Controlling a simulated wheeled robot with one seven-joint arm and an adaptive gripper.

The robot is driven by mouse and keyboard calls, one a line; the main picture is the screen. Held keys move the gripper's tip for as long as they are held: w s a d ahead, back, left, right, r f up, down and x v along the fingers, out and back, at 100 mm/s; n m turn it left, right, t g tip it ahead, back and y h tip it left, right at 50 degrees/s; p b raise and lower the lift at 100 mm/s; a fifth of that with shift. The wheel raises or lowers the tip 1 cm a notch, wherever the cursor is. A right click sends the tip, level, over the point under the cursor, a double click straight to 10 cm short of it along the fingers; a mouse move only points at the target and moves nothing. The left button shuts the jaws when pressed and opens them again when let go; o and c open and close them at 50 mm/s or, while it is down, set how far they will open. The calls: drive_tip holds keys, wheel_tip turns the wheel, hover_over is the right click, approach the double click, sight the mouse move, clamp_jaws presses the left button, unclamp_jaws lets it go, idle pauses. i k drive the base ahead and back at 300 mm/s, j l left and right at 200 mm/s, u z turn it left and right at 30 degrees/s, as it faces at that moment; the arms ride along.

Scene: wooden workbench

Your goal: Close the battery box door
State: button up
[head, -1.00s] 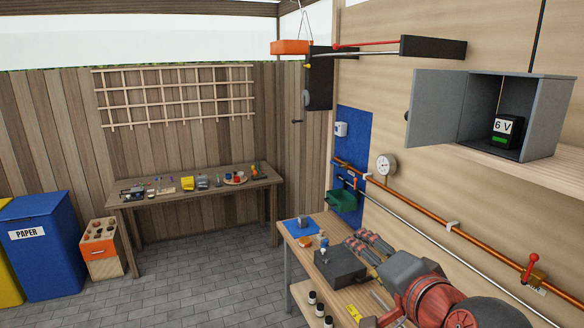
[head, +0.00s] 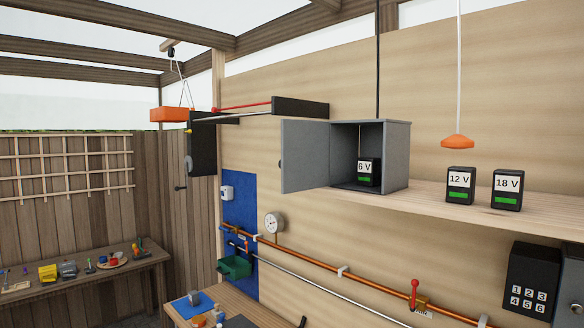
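The battery box (head: 396,160) is a grey cabinet on the wooden wall shelf, right of the picture's middle in the head view. Its door (head: 305,156) stands open, swung out to the left, with a small dark round knob near its far left edge. Inside the box stands a black battery (head: 368,173) labelled 6 V with a green mark. My gripper is not in this view.
A 12 V battery (head: 460,186) and an 18 V battery (head: 507,190) stand on the shelf (head: 428,194) to the right. An orange pull handle (head: 458,142) hangs above them. A copper pipe (head: 320,264) with a red-handled valve (head: 415,294) runs below. A keypad box (head: 533,278) is at lower right.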

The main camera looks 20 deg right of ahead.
sight(304, 163)
drive_tip(key=i+z, duration=0.1)
drive_tip(key=z, duration=0.4)
drive_tip(key=j+z, duration=0.2)
drive_tip(key=z, duration=0.3)
drive_tip(key=i+j+z, duration=0.1)
drive_tip(key=z, duration=0.35)
drive_tip(key=i+j+z, duration=0.15)
drive_tip(key=j+z, duration=0.25)
drive_tip(key=j, duration=0.7)
drive_tip(key=j+z, duration=0.35)
drive_tip(key=j, duration=0.7)
